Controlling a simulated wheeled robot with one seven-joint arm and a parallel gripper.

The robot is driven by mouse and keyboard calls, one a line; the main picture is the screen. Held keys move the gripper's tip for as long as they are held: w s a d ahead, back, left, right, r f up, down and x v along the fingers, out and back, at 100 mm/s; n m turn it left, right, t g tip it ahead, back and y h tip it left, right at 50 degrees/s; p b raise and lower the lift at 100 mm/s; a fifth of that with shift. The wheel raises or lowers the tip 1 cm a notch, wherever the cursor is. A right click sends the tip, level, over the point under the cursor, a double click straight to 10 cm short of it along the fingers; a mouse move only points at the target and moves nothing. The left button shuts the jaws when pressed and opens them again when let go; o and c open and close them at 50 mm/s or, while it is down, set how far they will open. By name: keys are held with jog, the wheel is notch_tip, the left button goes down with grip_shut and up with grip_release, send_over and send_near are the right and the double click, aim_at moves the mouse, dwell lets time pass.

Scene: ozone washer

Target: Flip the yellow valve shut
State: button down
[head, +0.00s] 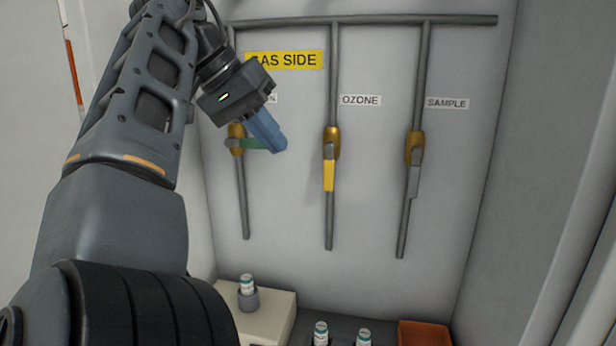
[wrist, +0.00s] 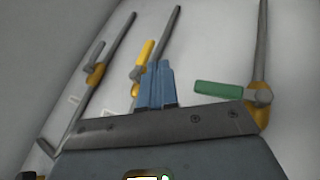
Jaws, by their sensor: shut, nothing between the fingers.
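The yellow valve handle (head: 329,176) hangs straight down, in line with its vertical pipe, under the OZONE label (head: 361,100). Its brass body (head: 331,138) sits just above. My gripper (head: 281,147) is shut and empty, with blue fingers, to the left of the yellow handle in the head view and apart from it there. In the wrist view the yellow handle (wrist: 147,52) is just beyond and left of the fingertips (wrist: 157,68). I cannot tell the exact depth gap.
A green handle (head: 258,144) sticks out sideways from the left pipe, partly behind my gripper. A grey handle (head: 414,181) points down on the SAMPLE pipe. Below are a pale block (head: 268,310), capped vials (head: 321,332) and an orange bin (head: 424,333).

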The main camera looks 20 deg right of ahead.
aim_at(329, 167)
jog(key=b+x, duration=0.9)
jog(key=x, duration=0.1)
jog(key=shift+d, duration=0.15)
dwell(0.5)
